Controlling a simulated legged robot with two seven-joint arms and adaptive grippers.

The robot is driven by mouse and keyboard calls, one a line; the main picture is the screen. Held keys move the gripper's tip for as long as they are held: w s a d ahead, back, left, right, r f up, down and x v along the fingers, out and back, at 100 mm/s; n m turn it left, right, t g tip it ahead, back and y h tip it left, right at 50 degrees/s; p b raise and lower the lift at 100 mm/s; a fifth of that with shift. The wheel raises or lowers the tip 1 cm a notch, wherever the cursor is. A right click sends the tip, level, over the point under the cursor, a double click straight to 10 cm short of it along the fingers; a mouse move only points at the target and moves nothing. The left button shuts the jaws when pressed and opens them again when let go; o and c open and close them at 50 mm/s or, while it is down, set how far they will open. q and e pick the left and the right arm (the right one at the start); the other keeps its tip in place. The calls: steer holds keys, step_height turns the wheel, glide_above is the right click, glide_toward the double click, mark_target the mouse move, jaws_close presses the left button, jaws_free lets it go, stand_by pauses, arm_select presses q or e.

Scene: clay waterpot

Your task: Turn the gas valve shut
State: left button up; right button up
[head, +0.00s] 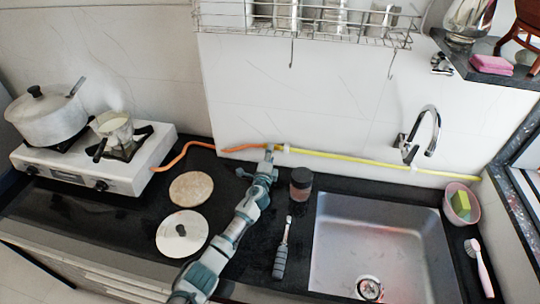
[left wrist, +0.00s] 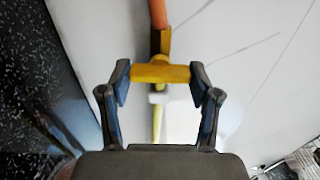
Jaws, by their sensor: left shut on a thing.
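The gas valve has a yellow handle (left wrist: 160,74) that lies crosswise to the pipe line in the left wrist view. The valve (head: 278,147) sits low against the white wall, between an orange hose (head: 181,154) and a yellow pipe (head: 368,161). My left gripper (head: 268,158) reaches up to it in the head view and partly hides it. In the left wrist view my left gripper (left wrist: 161,78) is shut on the handle, with one finger at each end. My right gripper is not in view.
A white gas stove (head: 140,178) with a pot (head: 46,118) stands at the left. A dark jar (head: 301,183) stands just right of my left gripper. A round board (head: 191,189) and a lid (head: 182,234) lie left of my arm. A sink (head: 385,252) is at the right.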

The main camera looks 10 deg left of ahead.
arm_select(q)
steer(key=shift+s+d+f, duration=0.15)
steer(key=shift+d+f, duration=0.25)
steer(key=shift+f, duration=0.05)
steer(key=o, duration=1.1)
steer(key=shift+o, duration=0.2)
steer(key=shift+d+r, duration=0.15)
steer(key=shift+d, duration=0.05)
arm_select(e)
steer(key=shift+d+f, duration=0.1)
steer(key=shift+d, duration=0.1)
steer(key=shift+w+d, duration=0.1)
arm_select(q)
steer(key=s, duration=1.1)
steer(key=shift+s, duration=0.3)
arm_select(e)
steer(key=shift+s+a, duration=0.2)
